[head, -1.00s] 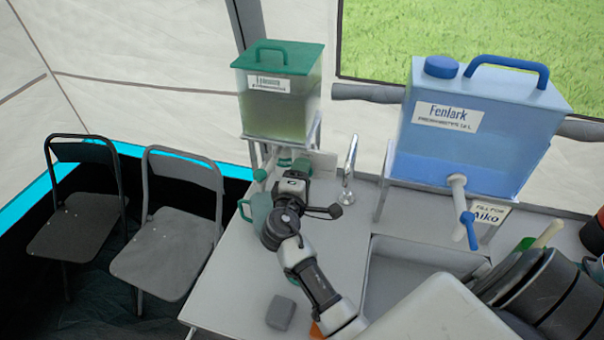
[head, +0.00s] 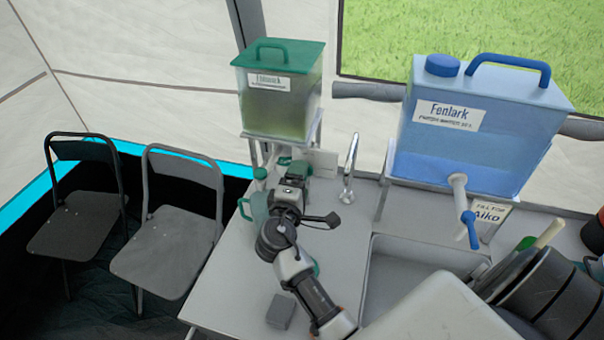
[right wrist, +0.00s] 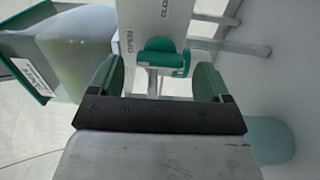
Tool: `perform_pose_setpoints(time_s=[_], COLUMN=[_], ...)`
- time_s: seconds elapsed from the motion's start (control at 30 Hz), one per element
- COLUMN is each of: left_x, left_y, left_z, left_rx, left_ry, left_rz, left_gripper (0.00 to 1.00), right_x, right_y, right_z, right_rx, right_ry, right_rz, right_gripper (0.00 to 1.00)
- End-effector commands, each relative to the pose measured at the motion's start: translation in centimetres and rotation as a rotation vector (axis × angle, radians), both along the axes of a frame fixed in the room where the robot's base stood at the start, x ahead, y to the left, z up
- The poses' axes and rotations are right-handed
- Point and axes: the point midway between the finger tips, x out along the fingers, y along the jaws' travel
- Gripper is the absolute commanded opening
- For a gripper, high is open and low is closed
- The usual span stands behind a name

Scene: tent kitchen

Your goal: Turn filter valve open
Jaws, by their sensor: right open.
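The filter is a green-lidded tank (head: 280,100) of murky liquid on a stand at the back of the counter. Its green valve handle (right wrist: 162,58) shows in the right wrist view, in front of a white plate (right wrist: 150,22) with "OPEN" along its left side and a partly cut "CLOSE" word at upper right. My right gripper (right wrist: 155,82) is open, with one green finger on each side of the handle and gaps showing between. In the head view my right gripper (head: 292,172) is below the tank and partly hides the valve. My left gripper is not in view.
A teal pitcher (head: 257,207) stands left of my right wrist. A metal faucet (head: 349,168) and sink (head: 420,262) are to the right. A blue water tank (head: 480,125) has a blue-handled tap (head: 470,230). A grey block (head: 280,312) lies on the front counter.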

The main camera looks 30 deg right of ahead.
Motion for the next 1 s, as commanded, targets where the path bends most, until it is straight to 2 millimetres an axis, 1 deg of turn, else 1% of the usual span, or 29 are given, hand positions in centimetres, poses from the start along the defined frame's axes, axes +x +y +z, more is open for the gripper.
perform_pose_setpoints(time_s=[0.03, 0.2, 0.4, 0.57, 1.0], left_x=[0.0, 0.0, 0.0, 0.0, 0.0], left_y=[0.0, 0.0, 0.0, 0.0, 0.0], left_z=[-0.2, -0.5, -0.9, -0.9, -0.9], left_rx=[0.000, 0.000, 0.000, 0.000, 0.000], left_ry=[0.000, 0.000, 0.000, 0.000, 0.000], left_rz=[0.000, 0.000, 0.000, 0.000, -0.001], left_gripper=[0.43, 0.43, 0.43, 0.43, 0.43], right_x=[-0.7, -3.0, -4.7, -5.1, -5.1], right_y=[0.9, 3.5, 5.5, 6.0, 6.0], right_z=[-0.2, -0.2, -0.1, 0.0, 0.0], right_rx=[0.002, 0.002, 0.000, -0.001, -0.001], right_ry=[0.001, 0.001, 0.001, 0.000, 0.000], right_rz=[0.003, 0.003, 0.001, 0.000, 0.000], right_gripper=[0.79, 0.79, 0.79, 0.79, 0.79])
